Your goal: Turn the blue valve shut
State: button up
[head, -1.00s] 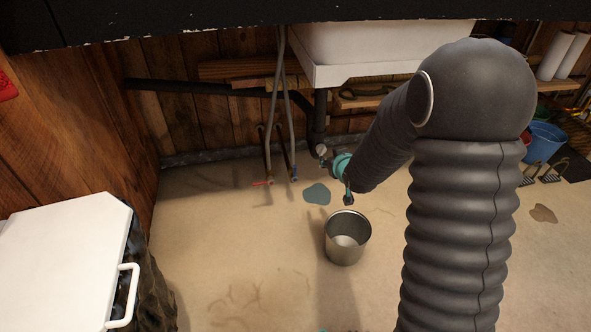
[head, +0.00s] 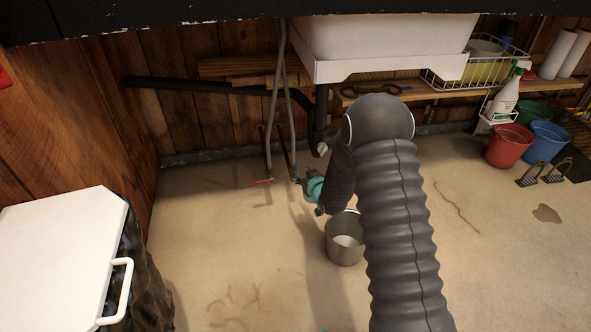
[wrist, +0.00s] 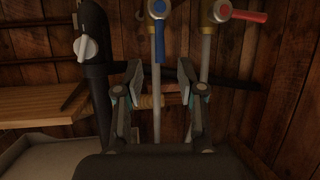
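The blue valve (wrist: 157,38) is at the top middle of the wrist view, its blue lever lying along its grey pipe. In the head view the blue valve (head: 295,178) is small, at the lower end of a pipe under the sink. My gripper (wrist: 159,72) is open and empty; its two fingers stand on either side of the blue valve's pipe in the wrist view, and I see no contact. In the head view my gripper (head: 304,184) is just right of the valve, its fingertips hard to make out.
A red-handled valve (head: 263,182) is left of the blue one, its lever crosswise. A metal bucket (head: 340,252) stands below my arm. A white sink (head: 380,35) and black drainpipe (head: 321,115) are above and behind. A white-lidded bin (head: 60,255) is at left.

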aim_at(296, 169)
jog(key=x, duration=0.7)
jog(key=shift+w+f, duration=0.1)
jog(key=shift+w, duration=0.1)
grip_shut()
